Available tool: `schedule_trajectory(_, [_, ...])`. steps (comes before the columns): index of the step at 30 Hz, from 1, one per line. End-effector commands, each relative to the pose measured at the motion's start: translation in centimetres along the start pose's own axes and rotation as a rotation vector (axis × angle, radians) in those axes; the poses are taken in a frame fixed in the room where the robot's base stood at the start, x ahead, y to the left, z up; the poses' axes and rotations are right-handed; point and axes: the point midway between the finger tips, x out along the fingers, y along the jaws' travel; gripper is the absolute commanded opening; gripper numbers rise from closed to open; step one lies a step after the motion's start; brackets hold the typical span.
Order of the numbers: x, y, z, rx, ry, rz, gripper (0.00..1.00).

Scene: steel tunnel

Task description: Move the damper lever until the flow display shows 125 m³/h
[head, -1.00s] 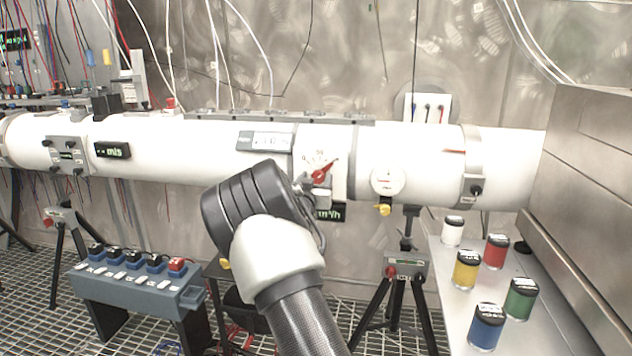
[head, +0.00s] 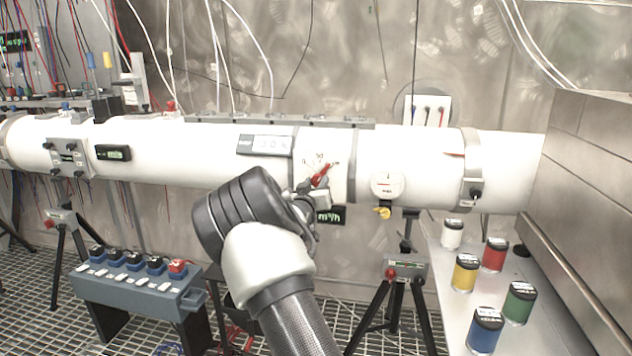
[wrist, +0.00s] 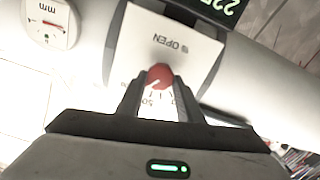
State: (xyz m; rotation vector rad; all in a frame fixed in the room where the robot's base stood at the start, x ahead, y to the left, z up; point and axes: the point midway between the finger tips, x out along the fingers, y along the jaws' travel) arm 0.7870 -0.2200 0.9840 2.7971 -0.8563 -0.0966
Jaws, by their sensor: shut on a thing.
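The red damper lever (head: 321,174) sits on a white scale plate (head: 341,186) on the large white pipe and points up and to the right. My gripper (head: 306,190) reaches it from the lower left. In the wrist view my gripper (wrist: 160,92) is shut on the red lever (wrist: 159,73), with a finger on either side. The plate there reads OPEN, upside down. The flow display (head: 332,216) shows "m³/h" in green below the plate; my arm hides its digits. In the wrist view the display (wrist: 218,8) shows upside-down digits, cut off by the top edge, seemingly beginning 22.
A round dial gauge (head: 387,185) with a yellow tap is on the pipe to the right. A tripod (head: 404,270) stands below it. Several coloured jars (head: 464,273) stand on the bench at right. A blue switch box (head: 137,285) is at lower left.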

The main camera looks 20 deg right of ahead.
Motion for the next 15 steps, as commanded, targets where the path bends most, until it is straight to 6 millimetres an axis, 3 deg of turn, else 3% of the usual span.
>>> schedule_trajectory(15, [-0.02,-0.20,0.02,-0.442,-0.001,-0.001,0.11])
